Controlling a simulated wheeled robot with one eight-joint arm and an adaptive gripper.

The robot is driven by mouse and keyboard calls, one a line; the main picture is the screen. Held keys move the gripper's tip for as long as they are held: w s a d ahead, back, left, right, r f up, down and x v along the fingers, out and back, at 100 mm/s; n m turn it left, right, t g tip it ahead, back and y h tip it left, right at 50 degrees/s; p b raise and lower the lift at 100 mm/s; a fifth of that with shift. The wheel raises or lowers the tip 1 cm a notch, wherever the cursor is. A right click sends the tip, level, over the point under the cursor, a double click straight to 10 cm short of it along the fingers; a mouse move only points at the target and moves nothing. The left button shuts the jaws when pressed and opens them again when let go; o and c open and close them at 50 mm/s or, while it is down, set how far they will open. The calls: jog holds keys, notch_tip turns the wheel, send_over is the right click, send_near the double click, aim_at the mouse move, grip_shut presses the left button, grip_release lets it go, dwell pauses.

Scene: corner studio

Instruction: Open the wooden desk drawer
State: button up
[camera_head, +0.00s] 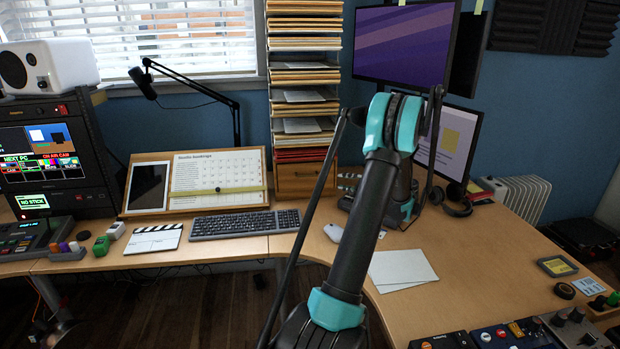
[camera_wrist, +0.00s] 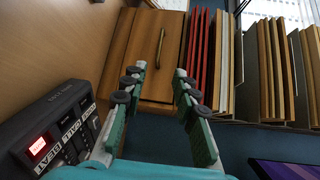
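The wooden desk drawer (camera_head: 297,187) sits at the bottom of the tall paper shelf in the head view, with a small knob or handle on its front. It looks closed. In the wrist view the drawer front (camera_wrist: 140,50) fills the upper middle, turned on its side, with a slim brass handle (camera_wrist: 159,55) on it. My gripper (camera_wrist: 160,72) is open and empty. Its two fingers point at the drawer front, with the handle in line with the gap between them. I cannot tell how far the fingertips are from the handle. In the head view my arm mostly hides the gripper.
A dark device with a red display (camera_wrist: 45,140) stands close beside my gripper on the desk. Paper trays (camera_head: 302,75) rise above the drawer. A keyboard (camera_head: 245,223), a mouse (camera_head: 333,232), paper sheets (camera_head: 402,268) and headphones (camera_head: 460,204) lie nearby. Monitors (camera_head: 405,42) stand behind my arm.

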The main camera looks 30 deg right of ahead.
send_near(303, 165)
jog(key=w+a+f, duration=0.3)
jog(key=w+f, duration=0.1)
jog(key=f, duration=0.1)
jog(key=shift+a, duration=0.25)
grip_shut()
dwell(0.4)
